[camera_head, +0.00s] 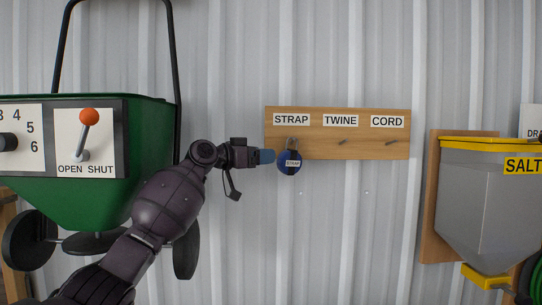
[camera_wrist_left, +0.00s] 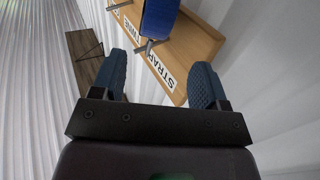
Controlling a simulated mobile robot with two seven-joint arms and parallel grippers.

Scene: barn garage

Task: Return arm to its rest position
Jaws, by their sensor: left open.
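My left arm (camera_head: 165,205) reaches from the lower left up to the wall. My left gripper (camera_head: 266,156) is beside the blue strap roll (camera_head: 289,163), which hangs under the STRAP label on the wooden board (camera_head: 365,148). In the left wrist view the two blue fingers (camera_wrist_left: 160,82) are apart with nothing between their tips. The blue roll (camera_wrist_left: 160,20) there lies beyond the fingertips, at a metal peg on the board. My right gripper is in neither view.
A green spreader (camera_head: 120,180) with an orange-knobbed lever stands at left, close behind my left arm. A grey SALT bin (camera_head: 485,205) with yellow trim hangs at right. The pegs under TWINE and CORD are bare. The wall below the board is clear.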

